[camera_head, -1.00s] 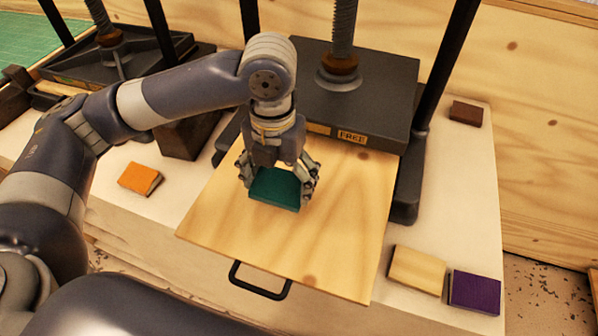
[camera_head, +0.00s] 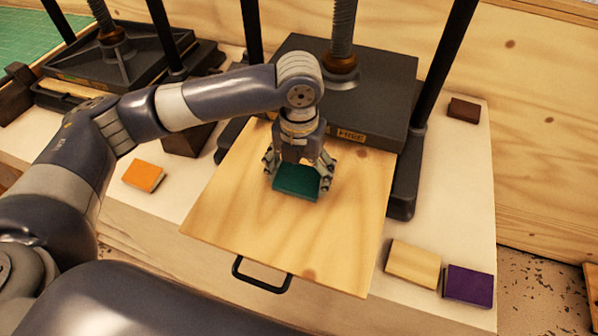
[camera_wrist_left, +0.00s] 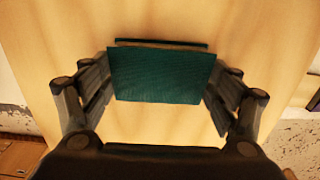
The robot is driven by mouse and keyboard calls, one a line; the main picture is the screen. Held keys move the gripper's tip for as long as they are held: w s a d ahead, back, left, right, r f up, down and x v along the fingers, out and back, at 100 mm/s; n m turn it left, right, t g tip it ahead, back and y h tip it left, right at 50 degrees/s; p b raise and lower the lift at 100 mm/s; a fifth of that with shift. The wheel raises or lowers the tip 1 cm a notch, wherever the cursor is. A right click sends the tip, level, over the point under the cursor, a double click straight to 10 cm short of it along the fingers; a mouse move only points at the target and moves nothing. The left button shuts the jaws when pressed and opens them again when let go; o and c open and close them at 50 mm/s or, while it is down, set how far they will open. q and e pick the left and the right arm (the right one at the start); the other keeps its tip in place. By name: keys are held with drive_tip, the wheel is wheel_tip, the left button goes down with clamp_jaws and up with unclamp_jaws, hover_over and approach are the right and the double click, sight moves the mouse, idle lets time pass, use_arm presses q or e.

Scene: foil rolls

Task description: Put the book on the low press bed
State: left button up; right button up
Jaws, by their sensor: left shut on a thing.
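The teal book (camera_head: 296,184) is held in my left gripper (camera_head: 298,174), with one finger on each side of it. It is over the pulled-out wooden board (camera_head: 285,240) of the front press, near the board's middle. I cannot tell whether the book touches the board. The left wrist view shows the teal book (camera_wrist_left: 160,76) between the two fingers, with the pale wood (camera_wrist_left: 165,22) beneath. The press has a dark plate (camera_head: 375,110) with a label reading FREE (camera_head: 351,135). My right gripper is not in view.
An orange book (camera_head: 143,175) lies left of the board. A tan block (camera_head: 414,264) and a purple book (camera_head: 468,286) lie to its right. A small brown block (camera_head: 464,109) is at the back right. A second press (camera_head: 115,65) stands at the far left.

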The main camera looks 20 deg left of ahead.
sight(299, 179)
use_arm(q)
drive_tip(key=o, duration=1.1)
drive_tip(key=shift+f, duration=0.1)
drive_tip(key=shift+c, duration=0.2)
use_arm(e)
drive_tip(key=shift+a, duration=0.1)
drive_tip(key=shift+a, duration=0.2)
use_arm(q)
wheel_tip(299, 179, up, 12)
drive_tip(key=b, duration=0.2)
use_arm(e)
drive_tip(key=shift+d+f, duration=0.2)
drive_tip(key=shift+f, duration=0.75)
use_arm(q)
drive_tip(key=shift+r, duration=0.2)
